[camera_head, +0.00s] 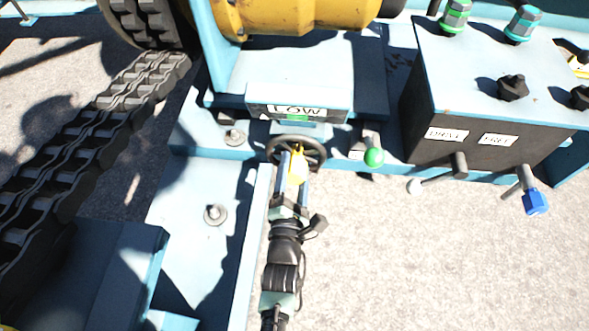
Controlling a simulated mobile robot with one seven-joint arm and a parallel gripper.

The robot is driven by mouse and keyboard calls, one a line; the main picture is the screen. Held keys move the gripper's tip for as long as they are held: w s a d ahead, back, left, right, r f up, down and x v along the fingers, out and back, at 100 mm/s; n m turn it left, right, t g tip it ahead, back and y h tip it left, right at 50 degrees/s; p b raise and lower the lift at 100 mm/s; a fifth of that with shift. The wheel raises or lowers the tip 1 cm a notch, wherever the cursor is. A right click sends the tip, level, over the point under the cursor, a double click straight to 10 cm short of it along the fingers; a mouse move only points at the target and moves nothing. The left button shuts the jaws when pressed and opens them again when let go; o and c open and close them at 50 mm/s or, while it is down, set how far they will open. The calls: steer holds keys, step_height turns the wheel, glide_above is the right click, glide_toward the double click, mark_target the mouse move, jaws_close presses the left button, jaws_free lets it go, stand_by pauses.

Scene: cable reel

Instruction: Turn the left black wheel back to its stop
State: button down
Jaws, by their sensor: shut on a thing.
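The black wheel (313,145) is a small spoked handwheel below the box labelled LOW (297,110). It has a yellow part (297,165) at its front, partly between my fingers. My gripper (294,172) reaches up from the bottom of the view, and its fingertips are at the wheel's near side. The gripper is shut on the wheel, at or near its rim. The fingers and the yellow part hide the wheel's lower part, so the exact contact cannot be seen. No second black handwheel of this kind is clearly in view.
A lever with a green knob (374,157) stands close right of the wheel. Farther right is a dark control box (431,138) with DRIVE and FREE labels and a blue-ended lever (535,202). A heavy chain (95,128) runs at left. A blue frame rail (251,240) lies left of my arm.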

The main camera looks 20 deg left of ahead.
stand_by(0.3)
steer(key=shift+c, duration=0.2)
jaws_free()
steer(key=s+d+p, duration=0.2)
steer(key=s+p, duration=0.4)
steer(key=s, duration=0.6)
steer(key=shift+s+d, duration=0.35)
steer(key=shift+s, duration=0.05)
